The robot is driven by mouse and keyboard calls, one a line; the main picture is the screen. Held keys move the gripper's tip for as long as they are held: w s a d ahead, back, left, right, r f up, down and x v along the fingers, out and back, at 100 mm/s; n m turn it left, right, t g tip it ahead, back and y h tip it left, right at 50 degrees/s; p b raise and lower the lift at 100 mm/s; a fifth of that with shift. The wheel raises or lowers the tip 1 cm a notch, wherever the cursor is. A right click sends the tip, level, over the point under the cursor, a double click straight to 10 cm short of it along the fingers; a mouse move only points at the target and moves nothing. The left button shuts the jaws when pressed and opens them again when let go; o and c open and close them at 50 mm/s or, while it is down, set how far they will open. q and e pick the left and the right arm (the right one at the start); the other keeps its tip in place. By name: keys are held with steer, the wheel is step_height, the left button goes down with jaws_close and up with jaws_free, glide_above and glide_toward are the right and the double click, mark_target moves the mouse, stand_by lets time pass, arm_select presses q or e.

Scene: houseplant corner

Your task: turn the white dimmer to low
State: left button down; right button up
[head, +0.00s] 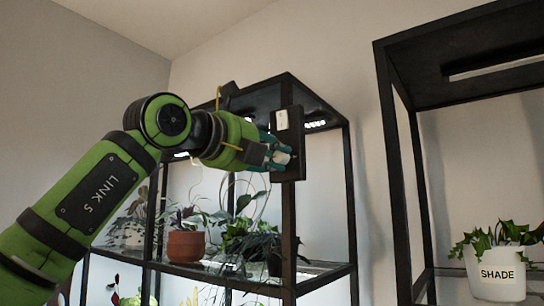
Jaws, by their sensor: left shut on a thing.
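A dark upright panel (298,143) is mounted at the front corner post of the black plant cabinet. The white dimmer (284,157) sits lower on the panel and shows only in part between my fingers. My left gripper (281,156) reaches it from the left, with its teal fingertips shut on the dimmer. The fingers hide most of it, so I cannot tell its setting. My right gripper is not in view.
The black cabinet (288,225) holds a terracotta pot (186,246) and several leafy plants behind my left arm. Light strips glow under its top. A black shelf frame (395,180) stands at the right, with a white pot marked SHADE (496,275).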

arm_select(q)
steer(key=shift+d+f, duration=0.1)
steer(key=shift+f, duration=0.05)
steer(key=c, duration=1)
jaws_free()
steer(key=shift+c, duration=0.2)
steer(key=shift+s+a, duration=0.4)
steer(key=v, duration=1.1)
